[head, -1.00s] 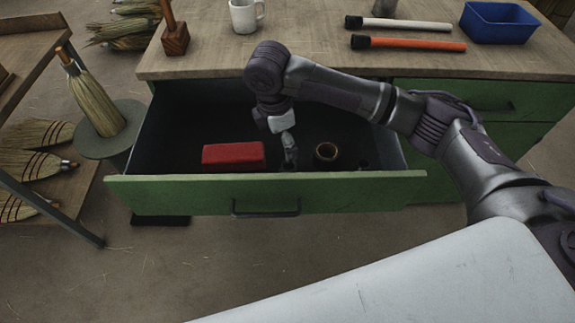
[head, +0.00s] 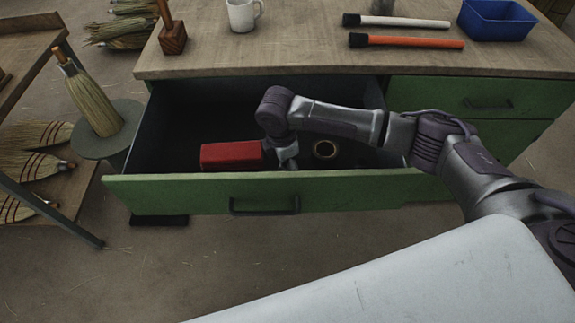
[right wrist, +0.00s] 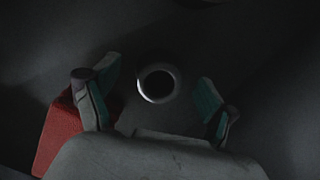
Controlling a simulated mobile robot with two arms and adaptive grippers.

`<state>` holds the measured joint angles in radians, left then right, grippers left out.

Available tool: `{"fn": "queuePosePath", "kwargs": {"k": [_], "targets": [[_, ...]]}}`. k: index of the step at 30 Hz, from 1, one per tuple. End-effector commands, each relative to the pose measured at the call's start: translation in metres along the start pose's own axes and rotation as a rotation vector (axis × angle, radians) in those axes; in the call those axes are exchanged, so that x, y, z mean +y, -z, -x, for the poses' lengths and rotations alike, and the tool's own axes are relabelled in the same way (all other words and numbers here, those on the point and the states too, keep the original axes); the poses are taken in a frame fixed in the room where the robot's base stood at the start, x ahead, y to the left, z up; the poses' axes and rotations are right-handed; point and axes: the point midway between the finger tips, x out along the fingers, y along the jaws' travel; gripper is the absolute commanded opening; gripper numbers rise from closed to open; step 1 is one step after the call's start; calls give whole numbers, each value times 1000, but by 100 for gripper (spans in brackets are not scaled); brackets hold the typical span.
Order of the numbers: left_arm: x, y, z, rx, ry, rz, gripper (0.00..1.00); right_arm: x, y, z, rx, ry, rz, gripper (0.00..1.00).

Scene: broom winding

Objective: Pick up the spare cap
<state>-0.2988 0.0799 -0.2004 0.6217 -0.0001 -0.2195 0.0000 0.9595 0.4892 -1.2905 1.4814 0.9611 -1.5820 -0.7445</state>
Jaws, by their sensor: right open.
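My right gripper (head: 287,158) reaches down into the open green drawer, with its tips partly hidden behind the drawer front in the head view. In the right wrist view my right gripper (right wrist: 152,100) is open, its green-padded fingers spread. A round hollow piece with a pale rim and dark centre (right wrist: 158,83) lies between and beyond the fingers, seemingly untouched. I cannot tell for sure that it is the spare cap. My left gripper is not in view.
A red box (head: 232,155) lies in the drawer, close to the left of the gripper; it also shows in the wrist view (right wrist: 57,135). The drawer front (head: 200,195) and walls surround the gripper. The worktop (head: 310,50) overhangs behind, with a mug (head: 242,15) and two black-ended rods.

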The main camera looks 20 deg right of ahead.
Motion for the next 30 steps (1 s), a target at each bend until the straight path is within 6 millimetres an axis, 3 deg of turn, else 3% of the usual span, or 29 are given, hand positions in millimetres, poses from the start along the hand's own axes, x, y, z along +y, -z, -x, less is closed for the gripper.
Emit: {"fn": "queuePosePath", "kwargs": {"k": [2,11,22,30], "targets": [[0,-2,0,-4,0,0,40,0,0,0,0,0,0,85],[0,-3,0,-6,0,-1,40,0,0,1,0,0,1,36],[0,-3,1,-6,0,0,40,1,0,8,1,-3,1,36],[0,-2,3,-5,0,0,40,1,-7,60,1,-5,0,36]]}}
